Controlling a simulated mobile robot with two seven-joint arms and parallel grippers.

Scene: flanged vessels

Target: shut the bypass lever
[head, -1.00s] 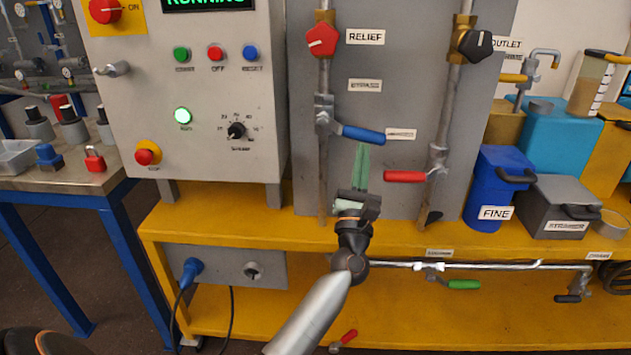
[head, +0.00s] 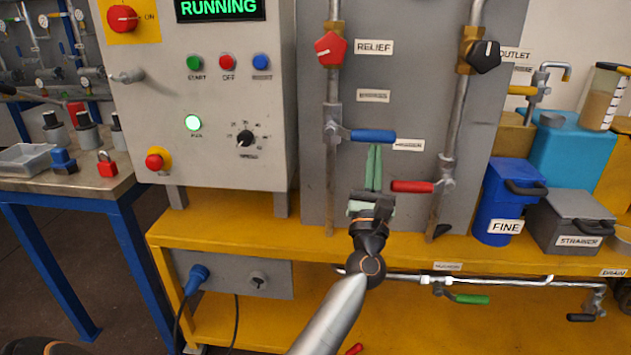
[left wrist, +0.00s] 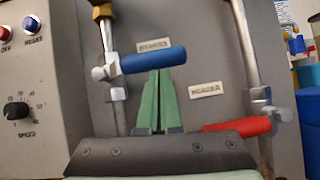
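The lever with the blue handle (head: 373,136) sits on the left vertical pipe and sticks out to the right, across the pipe. A blurred label (head: 373,96), which seems to read BYPASS, is above it. In the left wrist view the blue handle (left wrist: 153,60) crosses above my fingers. My left gripper (head: 374,147) points up with its two green fingers together and nothing seen between them. Its tips (left wrist: 160,73) are at the handle's lower edge; I cannot tell whether they touch. My right gripper is not in view.
A red-handled lever (head: 412,186) is on the right pipe, close to the right of my fingers, with a HEADER label (left wrist: 206,90) above it. A red RELIEF knob (head: 328,48) is higher up. The control cabinet (head: 200,120) stands left. A yellow bench (head: 260,233) runs below.

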